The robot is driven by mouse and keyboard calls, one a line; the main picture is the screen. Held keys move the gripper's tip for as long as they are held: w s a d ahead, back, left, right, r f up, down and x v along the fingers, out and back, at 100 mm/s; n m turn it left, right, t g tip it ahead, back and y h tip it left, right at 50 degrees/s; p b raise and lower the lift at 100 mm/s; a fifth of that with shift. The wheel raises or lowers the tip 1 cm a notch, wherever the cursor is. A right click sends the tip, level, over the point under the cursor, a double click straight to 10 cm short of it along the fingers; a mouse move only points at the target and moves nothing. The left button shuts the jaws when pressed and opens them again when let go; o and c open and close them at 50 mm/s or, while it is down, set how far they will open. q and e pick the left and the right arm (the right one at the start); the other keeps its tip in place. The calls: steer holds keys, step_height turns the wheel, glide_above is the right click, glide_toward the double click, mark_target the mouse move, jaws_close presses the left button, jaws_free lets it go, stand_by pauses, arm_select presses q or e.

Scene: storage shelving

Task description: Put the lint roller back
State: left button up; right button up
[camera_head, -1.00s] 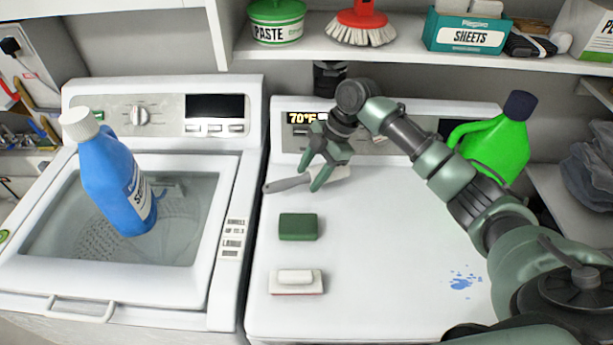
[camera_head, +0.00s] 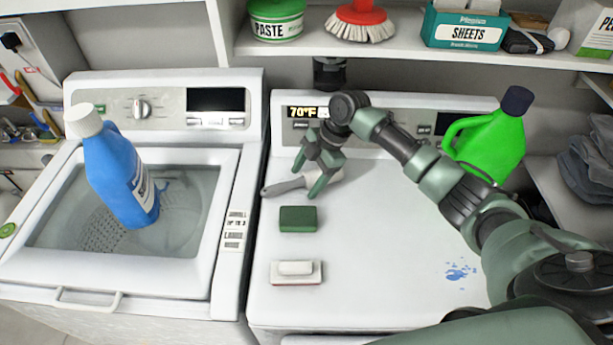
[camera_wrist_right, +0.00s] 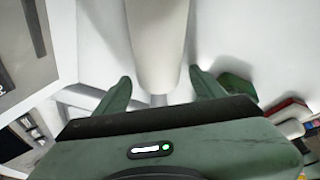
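The lint roller has a grey handle (camera_head: 284,186) and a pale roller end, and lies on the white dryer top near its back left. My right gripper (camera_head: 309,180) is over it, pointing down, and hides part of it. In the right wrist view the pale cylinder of the lint roller (camera_wrist_right: 158,40) runs between the two spread fingers of my right gripper (camera_wrist_right: 160,78), with gaps on both sides. A narrower neck shows below it. The right gripper is open. My left gripper is not in view.
A green sponge (camera_head: 298,219) and a white-handled brush (camera_head: 296,271) lie in front on the dryer top. A green jug (camera_head: 492,140) stands at its back right. A blue bottle (camera_head: 118,175) is over the washer. The shelf (camera_head: 400,50) above holds a paste tub (camera_head: 276,20), a red brush (camera_head: 360,22) and a sheets box (camera_head: 466,28).

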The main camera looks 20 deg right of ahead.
mark_target(308, 174)
steer(key=shift+r, duration=0.1)
steer(key=b+v, duration=0.2)
steer(key=v, duration=0.3)
steer(key=s+d+b, duration=0.1)
steer(key=d, duration=0.2)
steer(key=d+b, duration=0.1)
steer(key=d, duration=0.3)
steer(key=s+d+b, duration=0.1)
steer(key=d, duration=0.2)
steer(key=shift+s+d+b, duration=0.3)
steer(key=shift+s+d, duration=0.2)
steer(key=shift+d, duration=0.3)
